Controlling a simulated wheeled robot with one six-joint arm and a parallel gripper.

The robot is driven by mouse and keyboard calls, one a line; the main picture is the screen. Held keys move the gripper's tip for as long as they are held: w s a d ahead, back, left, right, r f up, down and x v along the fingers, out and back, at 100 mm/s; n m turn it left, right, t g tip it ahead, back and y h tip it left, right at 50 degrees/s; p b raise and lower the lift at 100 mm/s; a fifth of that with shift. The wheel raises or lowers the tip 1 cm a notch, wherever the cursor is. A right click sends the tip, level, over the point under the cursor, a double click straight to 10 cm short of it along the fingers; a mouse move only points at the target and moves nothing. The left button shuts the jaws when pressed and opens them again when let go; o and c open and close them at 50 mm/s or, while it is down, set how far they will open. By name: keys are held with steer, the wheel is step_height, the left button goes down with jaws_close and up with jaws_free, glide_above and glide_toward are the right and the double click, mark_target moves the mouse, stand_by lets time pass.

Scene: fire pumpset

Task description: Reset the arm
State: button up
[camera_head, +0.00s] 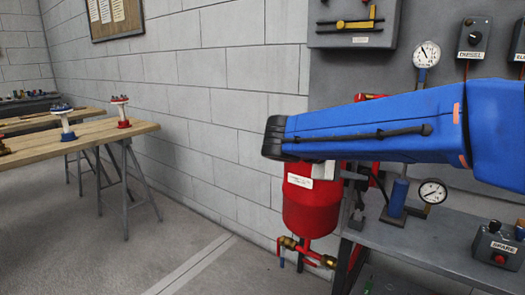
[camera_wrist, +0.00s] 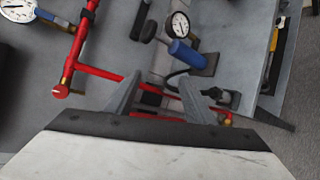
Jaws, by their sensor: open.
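My blue arm crosses the right half of the head view, its dark rounded elbow end over the wall and the top of a red tank. My gripper (camera_wrist: 162,88) shows in the wrist view with two grey fingers apart and no object between them. Red pipes lie beyond the fingers. In the head view my arm hides part of the scene, and I cannot clearly make out the gripper there.
The red tank (camera_head: 311,208) hangs beside a grey bench (camera_head: 420,255) with a gauge (camera_head: 432,191) and a SPARE switch box (camera_head: 497,246). A pressure gauge (camera_wrist: 180,25) shows in the wrist view. A wooden table (camera_head: 95,135) stands left; the floor between is clear.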

steer(key=s+d+f+m+g+y, duration=0.1)
steer(key=s+d+f+m+y, duration=0.15)
steer(key=s+d+f, duration=0.35)
steer(key=s+d+f+m+g+y, duration=0.1)
steer(key=s+d+f+g+y, duration=0.15)
steer(key=s+f, duration=0.35)
steer(key=s+a+f+m+t+y, duration=0.1)
steer(key=s+a+f+m+y, duration=0.1)
steer(key=s, duration=0.4)
steer(key=s+a+f+m+t+y, duration=0.1)
steer(key=s+a+f+m+y, duration=0.2)
steer(key=s+f, duration=0.4)
steer(key=shift+s+m+t+y, duration=0.35)
steer(key=shift+m+y, duration=0.1)
steer(key=shift+y, duration=0.75)
